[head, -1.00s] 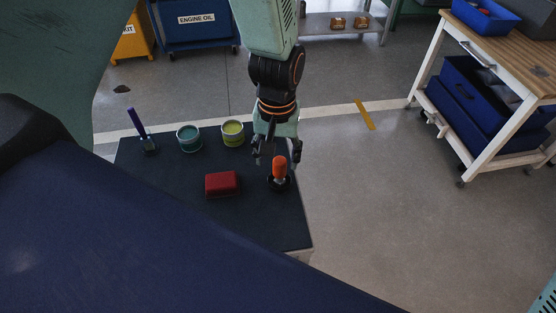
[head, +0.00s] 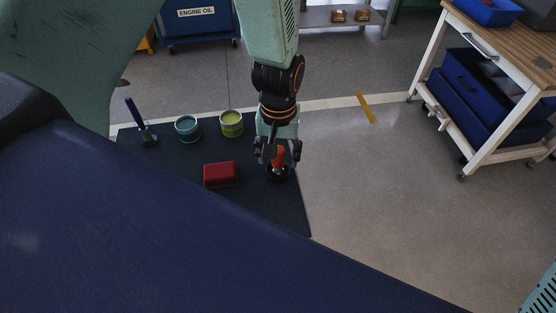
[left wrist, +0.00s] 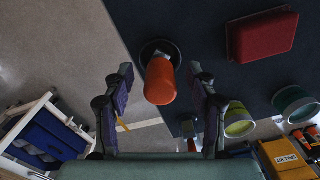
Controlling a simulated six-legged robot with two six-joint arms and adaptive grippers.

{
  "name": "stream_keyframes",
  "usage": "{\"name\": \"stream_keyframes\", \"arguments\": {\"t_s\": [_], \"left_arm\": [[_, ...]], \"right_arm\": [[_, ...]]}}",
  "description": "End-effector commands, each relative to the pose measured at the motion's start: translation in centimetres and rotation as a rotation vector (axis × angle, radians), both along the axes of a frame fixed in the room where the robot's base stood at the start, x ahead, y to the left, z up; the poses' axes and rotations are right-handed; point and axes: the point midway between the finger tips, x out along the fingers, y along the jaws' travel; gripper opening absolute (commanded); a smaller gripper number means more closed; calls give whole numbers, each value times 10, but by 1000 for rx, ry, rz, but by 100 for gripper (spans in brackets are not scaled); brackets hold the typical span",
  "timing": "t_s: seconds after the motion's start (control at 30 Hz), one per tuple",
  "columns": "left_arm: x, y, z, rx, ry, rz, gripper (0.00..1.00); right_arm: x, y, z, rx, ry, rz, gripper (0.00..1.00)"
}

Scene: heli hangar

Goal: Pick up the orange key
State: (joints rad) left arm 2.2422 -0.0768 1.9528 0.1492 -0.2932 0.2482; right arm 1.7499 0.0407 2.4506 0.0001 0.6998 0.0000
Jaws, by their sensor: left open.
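The orange key (head: 279,158) stands upright in a dark round base (head: 278,175) on the dark table top, near its right edge. In the left wrist view the orange key (left wrist: 160,82) shows between and just ahead of the two fingertips. My left gripper (head: 278,153) is open around the upper part of the key in the head view; the fingers partly hide it. In the left wrist view my left gripper (left wrist: 160,78) has its fingers spread to both sides, with a gap beside the key. My right gripper is not in view.
On the dark table top (head: 262,205) a red box (head: 220,174) lies left of the key. A yellow-green can (head: 231,123), a teal can (head: 187,128) and a purple-handled tool (head: 139,116) stand further back. A workbench (head: 500,95) with blue bins stands at the right.

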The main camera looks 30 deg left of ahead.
Motion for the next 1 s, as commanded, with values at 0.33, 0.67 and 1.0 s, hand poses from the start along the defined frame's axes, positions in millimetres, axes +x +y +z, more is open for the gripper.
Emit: {"name": "stream_keyframes", "arguments": {"t_s": [0.33,0.67,1.0], "left_arm": [[2,1,-13,0,-1,1,57],[2,1,-13,0,0,1,32],[2,1,-13,0,0,0,4]], "right_arm": [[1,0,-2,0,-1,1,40],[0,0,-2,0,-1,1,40],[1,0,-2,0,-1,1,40]]}}
